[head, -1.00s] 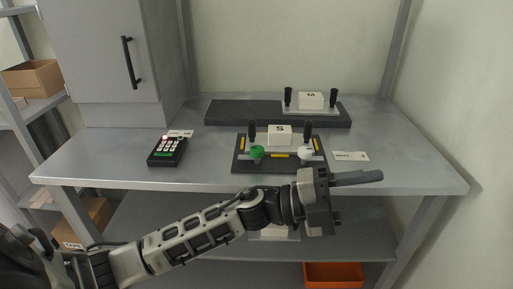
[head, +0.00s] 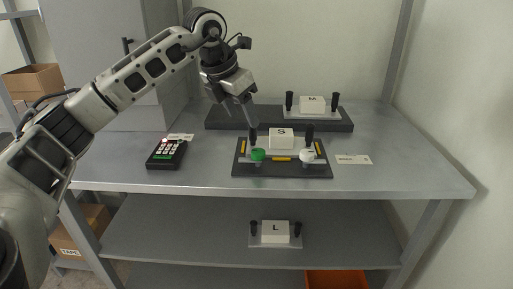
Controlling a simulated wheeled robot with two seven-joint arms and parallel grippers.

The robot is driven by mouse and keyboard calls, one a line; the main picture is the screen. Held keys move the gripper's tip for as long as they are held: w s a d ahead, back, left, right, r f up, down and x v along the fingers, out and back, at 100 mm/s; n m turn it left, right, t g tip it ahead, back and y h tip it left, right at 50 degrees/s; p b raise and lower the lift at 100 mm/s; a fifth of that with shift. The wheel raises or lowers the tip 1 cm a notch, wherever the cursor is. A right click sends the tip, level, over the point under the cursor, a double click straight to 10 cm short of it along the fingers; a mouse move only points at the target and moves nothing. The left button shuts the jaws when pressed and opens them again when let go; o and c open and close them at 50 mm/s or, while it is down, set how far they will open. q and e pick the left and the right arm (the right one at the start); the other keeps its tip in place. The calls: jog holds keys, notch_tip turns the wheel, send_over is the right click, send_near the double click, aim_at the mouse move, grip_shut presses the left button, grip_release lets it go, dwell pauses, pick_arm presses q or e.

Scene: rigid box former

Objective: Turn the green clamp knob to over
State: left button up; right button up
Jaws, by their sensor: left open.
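The green clamp knob (head: 257,155) sits at the left front of the box former labelled S (head: 281,138), on a dark base plate (head: 282,171) with yellow strips. A white knob (head: 307,156) is at the right front of the same base. My left gripper (head: 249,112) points down above and just behind the green knob. I cannot tell whether a finger touches that handle. The green knob is in plain view, apart from the gripper. My right gripper is not in view.
A keypad box (head: 166,154) with a red light stands left on the grey table (head: 400,178). A dark slab (head: 235,117) carries former M (head: 312,104) behind. Former L (head: 275,232) is on the lower shelf. A paper label (head: 353,159) lies at right; the table around it is clear.

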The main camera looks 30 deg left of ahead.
aim_at(258, 151)
pick_arm(q)
jog(key=x, duration=1.2)
jog(key=shift+w+d, duration=0.1)
jog(key=c, duration=1)
